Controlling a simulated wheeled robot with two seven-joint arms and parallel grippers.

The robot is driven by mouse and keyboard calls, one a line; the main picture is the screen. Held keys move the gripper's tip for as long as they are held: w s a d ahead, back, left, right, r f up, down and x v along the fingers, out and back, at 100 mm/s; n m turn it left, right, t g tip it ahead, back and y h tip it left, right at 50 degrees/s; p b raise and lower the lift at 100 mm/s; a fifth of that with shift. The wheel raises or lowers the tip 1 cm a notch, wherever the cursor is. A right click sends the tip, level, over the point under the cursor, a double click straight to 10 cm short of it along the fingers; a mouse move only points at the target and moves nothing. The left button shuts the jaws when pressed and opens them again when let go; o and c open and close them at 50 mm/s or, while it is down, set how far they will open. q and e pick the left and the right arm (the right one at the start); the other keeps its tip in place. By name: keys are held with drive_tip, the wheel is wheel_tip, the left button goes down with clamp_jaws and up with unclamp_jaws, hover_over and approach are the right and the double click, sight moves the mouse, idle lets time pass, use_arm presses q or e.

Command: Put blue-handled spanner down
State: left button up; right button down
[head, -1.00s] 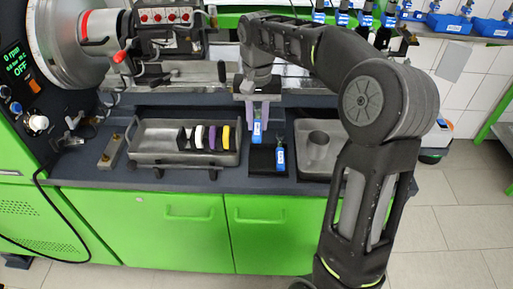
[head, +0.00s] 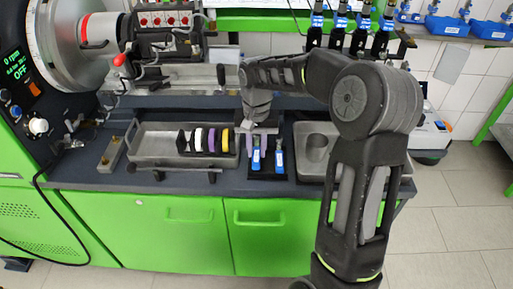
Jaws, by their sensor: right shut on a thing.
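My right gripper (head: 257,142) reaches down over the dark tray (head: 269,176) on the bench, right of centre. It is shut on a blue-handled spanner (head: 256,160), which hangs upright over the left half of this tray. I cannot tell whether the spanner touches the tray's bottom. The spanner's upper end is hidden between the fingers. My left gripper is not in view.
A grey metal tray (head: 158,151) with several coloured discs in a row stands left of the gripper. Another grey tray (head: 308,172) with a round cup-like part is on the right, partly behind my right arm. The dark bench's front edge (head: 110,184) is near.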

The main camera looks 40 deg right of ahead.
sight(257, 153)
drive_tip(key=shift+f, duration=0.15)
drive_tip(key=shift+f+b, duration=0.4)
drive_tip(key=c, duration=1.3)
unclamp_jaws()
drive_tip(key=shift+o, duration=0.2)
drive_tip(key=shift+r, duration=0.15)
drive_tip(key=shift+r+p, duration=0.4)
drive_tip(key=shift+r, duration=0.2)
wheel_tip(257, 153, up, 12)
drive_tip(key=shift+f, duration=0.25)
